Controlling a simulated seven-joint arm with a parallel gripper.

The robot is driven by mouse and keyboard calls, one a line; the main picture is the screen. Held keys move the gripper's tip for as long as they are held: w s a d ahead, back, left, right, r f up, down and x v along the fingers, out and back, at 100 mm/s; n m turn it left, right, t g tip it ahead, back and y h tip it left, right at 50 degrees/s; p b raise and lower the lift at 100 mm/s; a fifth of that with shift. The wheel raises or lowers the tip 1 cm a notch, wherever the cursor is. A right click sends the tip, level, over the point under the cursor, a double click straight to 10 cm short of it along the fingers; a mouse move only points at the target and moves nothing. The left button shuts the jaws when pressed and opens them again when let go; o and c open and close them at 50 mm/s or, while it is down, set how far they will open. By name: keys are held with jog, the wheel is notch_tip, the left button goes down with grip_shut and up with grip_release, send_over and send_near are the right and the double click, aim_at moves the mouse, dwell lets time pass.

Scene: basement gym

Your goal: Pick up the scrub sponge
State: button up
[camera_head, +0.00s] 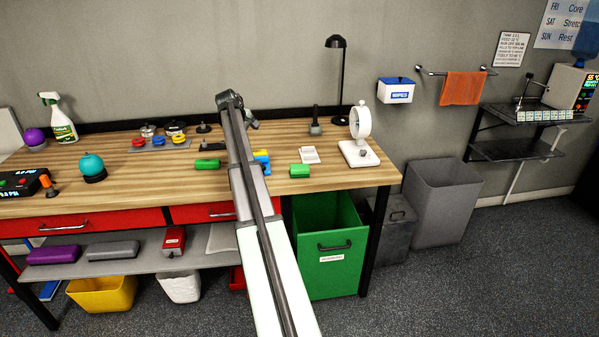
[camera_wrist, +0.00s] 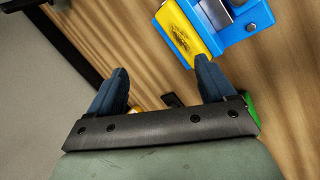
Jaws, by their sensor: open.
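A yellow block with a dark worn patch, which looks like the scrub sponge (camera_wrist: 182,32), lies against a blue object with a grey metal part (camera_wrist: 246,18) at the top of the wrist view.
Bare wood lies along the front.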

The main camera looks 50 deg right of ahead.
jog(key=s+d+r+n+g+y, duration=0.1)
jog(key=s+d+n+y, duration=0.3)
jog(key=s, duration=0.8)
jog(key=r+n+y, duration=0.2)
send_over(300, 166)
notch_tip(300, 166, down, 9)
jog(key=shift+d+r, duration=0.1)
jog(key=shift+r, duration=0.1)
jog(key=shift+a+f, duration=0.15)
jog(key=shift+f, duration=1.2)
jog(key=shift+a+f, duration=0.1)
jog(key=shift+f, duration=1.25)
jog(key=c, duration=1)
jog(key=shift+c, duration=0.2)
jog(key=shift+r, duration=0.15)
